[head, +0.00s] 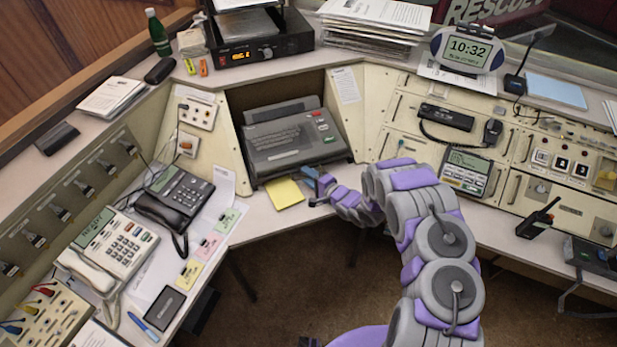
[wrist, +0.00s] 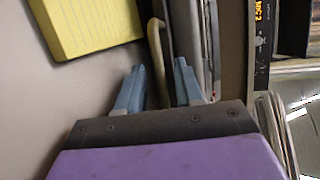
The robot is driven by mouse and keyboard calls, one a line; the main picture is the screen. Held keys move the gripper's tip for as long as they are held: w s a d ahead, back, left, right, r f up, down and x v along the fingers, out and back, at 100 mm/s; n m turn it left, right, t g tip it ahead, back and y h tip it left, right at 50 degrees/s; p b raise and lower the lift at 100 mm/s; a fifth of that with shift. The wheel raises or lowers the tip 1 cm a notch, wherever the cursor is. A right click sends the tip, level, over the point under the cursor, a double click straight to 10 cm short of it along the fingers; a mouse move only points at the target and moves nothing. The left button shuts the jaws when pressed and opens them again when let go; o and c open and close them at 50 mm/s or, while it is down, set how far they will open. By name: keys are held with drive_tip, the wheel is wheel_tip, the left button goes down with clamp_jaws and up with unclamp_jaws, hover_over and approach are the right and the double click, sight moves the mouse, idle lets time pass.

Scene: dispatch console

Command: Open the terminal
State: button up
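My gripper (head: 314,185) is low at the terminal's front edge, right of the yellow notepad (head: 285,193). In the wrist view my gripper (wrist: 158,75) has its two blue fingers apart. A cream, curved bar (wrist: 156,55) shows between them, and I cannot tell whether either finger touches it. The terminal's grey edge (wrist: 195,45) runs just right of the fingers.
The yellow notepad also shows in the wrist view (wrist: 90,22). A black phone (head: 175,197) and a white phone (head: 108,250) stand on the left desk. A radio unit (head: 262,50) sits above the recess. The desk front between notepad and left desk is mostly clear.

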drive_tip(key=shift+w+a, duration=0.1)
drive_tip(key=shift+c, duration=0.4)
clamp_jaws()
drive_tip(key=shift+f, duration=0.1)
